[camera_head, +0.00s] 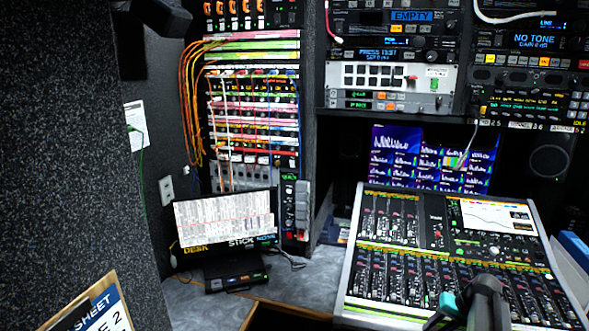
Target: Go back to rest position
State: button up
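A dark grey, rounded part of my arm with a small teal piece beside it rises from the bottom edge at the lower right, in front of the mixing console (355,262). It hides some of the console's lower faders. I cannot make out two fingertips on it, so whether my gripper is open or shut does not show. No held object can be seen.
A small monitor (226,220) stands on the grey desk (315,283) at the left. A patch bay (252,110) with orange cables is behind it. Rack units (390,75) fill the upper right. A framed sign (102,306) is at the lower left.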

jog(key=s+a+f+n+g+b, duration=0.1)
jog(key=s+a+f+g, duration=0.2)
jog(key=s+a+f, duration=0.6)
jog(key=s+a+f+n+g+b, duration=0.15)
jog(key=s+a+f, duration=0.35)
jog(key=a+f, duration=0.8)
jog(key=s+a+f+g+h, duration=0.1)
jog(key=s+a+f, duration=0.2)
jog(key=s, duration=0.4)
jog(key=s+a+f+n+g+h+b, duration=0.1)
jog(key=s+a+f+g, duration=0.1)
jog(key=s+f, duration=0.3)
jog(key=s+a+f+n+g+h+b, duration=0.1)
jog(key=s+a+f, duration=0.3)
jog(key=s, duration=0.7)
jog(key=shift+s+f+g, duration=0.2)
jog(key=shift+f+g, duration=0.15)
